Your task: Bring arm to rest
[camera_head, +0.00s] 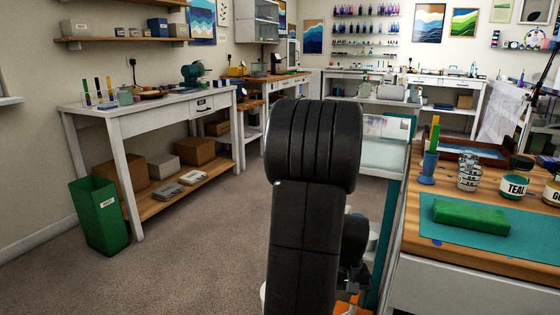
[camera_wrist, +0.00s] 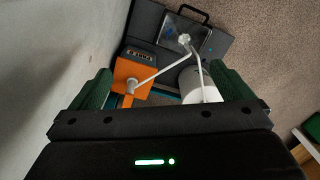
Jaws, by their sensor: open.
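My gripper (camera_wrist: 163,88) shows in the wrist view with its two green-padded fingers spread wide apart. Nothing is held between them. The wrist camera looks down on what appears to be my own base, with an orange block and a white cylinder below the fingers, and on carpet. In the head view my dark arm stands upright in the middle and hides part of the floor and the furniture behind it. The gripper cannot be made out clearly there.
The right workbench (camera_head: 480,258) stands close beside my arm. It bears a teal mat (camera_head: 496,238), a green block (camera_head: 471,215), a teal jar (camera_head: 515,187) and a blue cup (camera_head: 428,168). A green bin (camera_head: 100,216) stands by the left white table (camera_head: 150,112). Carpet between is clear.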

